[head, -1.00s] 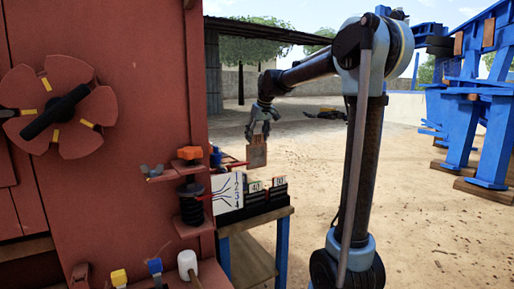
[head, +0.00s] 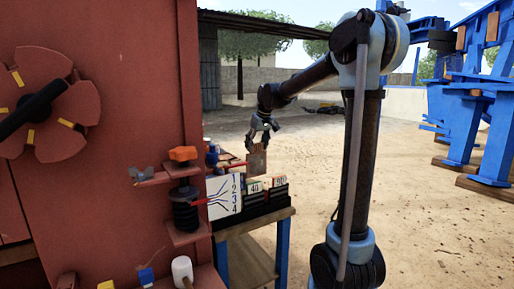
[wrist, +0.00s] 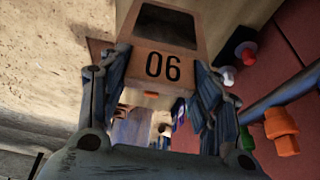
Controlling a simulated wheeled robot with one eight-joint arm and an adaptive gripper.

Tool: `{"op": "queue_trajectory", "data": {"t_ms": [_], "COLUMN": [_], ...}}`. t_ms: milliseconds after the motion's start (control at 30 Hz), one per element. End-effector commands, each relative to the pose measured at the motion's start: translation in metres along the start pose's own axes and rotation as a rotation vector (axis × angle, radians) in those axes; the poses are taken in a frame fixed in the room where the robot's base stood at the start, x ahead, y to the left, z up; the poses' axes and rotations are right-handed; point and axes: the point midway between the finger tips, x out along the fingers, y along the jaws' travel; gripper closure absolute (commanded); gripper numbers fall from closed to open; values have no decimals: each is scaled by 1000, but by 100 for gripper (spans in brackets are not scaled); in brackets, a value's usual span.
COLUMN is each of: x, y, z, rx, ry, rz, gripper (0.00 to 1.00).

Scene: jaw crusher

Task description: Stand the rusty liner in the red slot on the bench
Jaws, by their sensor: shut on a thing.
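The rusty liner (head: 257,164) is a flat brown plate hanging roughly upright below my gripper (head: 262,138) in the head view. Its lower edge is just behind or above the rack on the bench; I cannot tell whether it touches. The bench (head: 258,228) carries a black rack (head: 252,206) with tags reading "40" and "90". The red slot cannot be made out clearly.
A white card numbered 1 to 4 (head: 223,197) stands at the bench's left. Open sandy ground lies to the right.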

Motion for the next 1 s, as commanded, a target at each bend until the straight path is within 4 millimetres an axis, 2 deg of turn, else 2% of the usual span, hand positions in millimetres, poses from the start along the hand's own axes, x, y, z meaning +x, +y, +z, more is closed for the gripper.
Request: {"op": "queue_trajectory", "data": {"t_ms": [467, 1000], "x": [2, 34], "y": [0, 0], "z": [2, 16], "rx": [0, 0], "ry": [1, 1], "rz": [0, 0], "gripper": [100, 100]}}
